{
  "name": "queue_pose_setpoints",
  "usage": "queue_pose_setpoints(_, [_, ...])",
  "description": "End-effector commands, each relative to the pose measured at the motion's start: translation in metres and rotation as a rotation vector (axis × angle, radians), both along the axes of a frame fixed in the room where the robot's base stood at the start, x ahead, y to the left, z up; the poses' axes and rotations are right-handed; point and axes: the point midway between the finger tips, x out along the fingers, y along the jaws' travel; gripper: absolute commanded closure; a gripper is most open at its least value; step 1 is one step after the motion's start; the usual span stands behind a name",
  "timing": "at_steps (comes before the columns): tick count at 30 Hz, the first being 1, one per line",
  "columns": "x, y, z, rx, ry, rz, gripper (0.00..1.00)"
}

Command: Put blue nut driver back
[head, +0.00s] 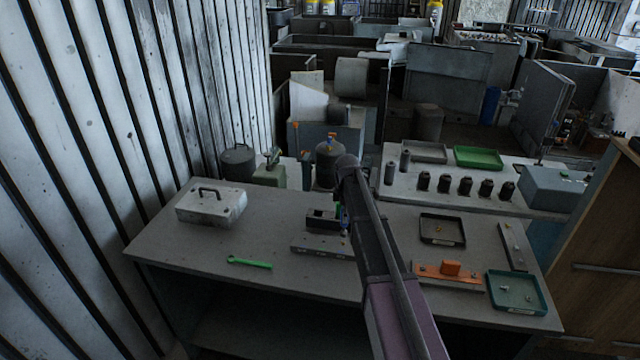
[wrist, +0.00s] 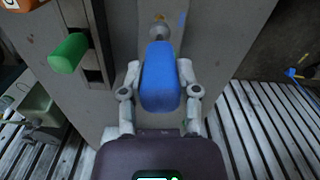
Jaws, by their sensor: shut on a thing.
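In the wrist view, my gripper (wrist: 160,72) is shut on the blue nut driver (wrist: 160,84), with one finger on each side of its blue handle. The driver's metal end points away from my gripper, toward the top of the view, over a grey surface. A green handle (wrist: 69,53) sticks out beside a dark slotted holder left of the driver. In the head view, a bit of blue (head: 345,231) shows at the left edge of my arm, beside a black holder (head: 322,217) on the bench. My arm hides most of the gripper there.
The grey bench (head: 290,215) carries a grey bar with holes (head: 320,246), a green wrench (head: 249,263), a white case (head: 211,205), a black tray (head: 443,229), an orange fixture (head: 450,270) and a green tray (head: 517,293). Bare bench lies between the case and the bar.

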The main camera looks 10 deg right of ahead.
Motion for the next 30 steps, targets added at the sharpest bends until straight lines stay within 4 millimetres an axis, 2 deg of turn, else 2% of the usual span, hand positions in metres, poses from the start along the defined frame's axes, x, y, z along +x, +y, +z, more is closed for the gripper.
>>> queue_pose_setpoints(1, [0.000, 0.000, -0.012, 0.000, 0.000, 0.000, 1.00])
queue_pose_setpoints(6, [0.000, 0.000, -0.022, 0.000, 0.000, 0.000, 1.00])
queue_pose_setpoints(23, [0.000, -0.001, -0.022, 0.000, 0.000, -0.001, 1.00])
queue_pose_setpoints(30, [0.000, -0.007, -0.022, 0.000, 0.000, -0.009, 1.00])
